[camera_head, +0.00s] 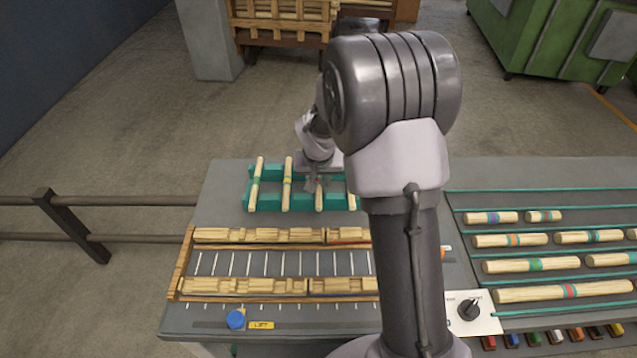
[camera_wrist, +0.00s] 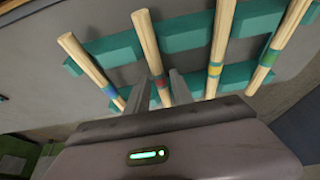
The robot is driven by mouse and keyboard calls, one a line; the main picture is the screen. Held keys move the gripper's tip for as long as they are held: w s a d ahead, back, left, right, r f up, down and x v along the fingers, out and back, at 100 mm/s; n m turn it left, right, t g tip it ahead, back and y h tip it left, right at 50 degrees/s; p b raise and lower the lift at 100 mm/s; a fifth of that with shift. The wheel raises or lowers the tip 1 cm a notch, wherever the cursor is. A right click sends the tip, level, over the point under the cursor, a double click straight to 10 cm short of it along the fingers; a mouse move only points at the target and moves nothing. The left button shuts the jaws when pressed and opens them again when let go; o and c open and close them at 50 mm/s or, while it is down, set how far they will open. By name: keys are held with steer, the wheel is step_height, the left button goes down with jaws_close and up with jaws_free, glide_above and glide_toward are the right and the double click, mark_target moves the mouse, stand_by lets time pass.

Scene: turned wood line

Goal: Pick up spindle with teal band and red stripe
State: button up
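Several pale wooden spindles lie across a teal rack (camera_head: 300,202). In the wrist view one has a teal-green band (camera_wrist: 268,58); I cannot make out a red stripe on it. Beside it lie a yellow-banded spindle (camera_wrist: 215,70), a red-banded spindle (camera_wrist: 147,45) and a blue-banded spindle (camera_wrist: 83,60). My gripper (camera_wrist: 160,88) is open, its two fingers on either side of the red-banded spindle; I cannot tell how deep they reach. In the head view my gripper (camera_head: 316,184) is over the rack's right half, partly hiding that spindle.
A sloping rack on the right holds more banded spindles, including a long one with a red band (camera_head: 565,291). A wooden slotted fixture (camera_head: 270,235) lies in front of the teal rack. A blue knob (camera_head: 236,318) and a switch panel (camera_head: 474,312) are near the front edge.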

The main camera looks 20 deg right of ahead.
jaws_close()
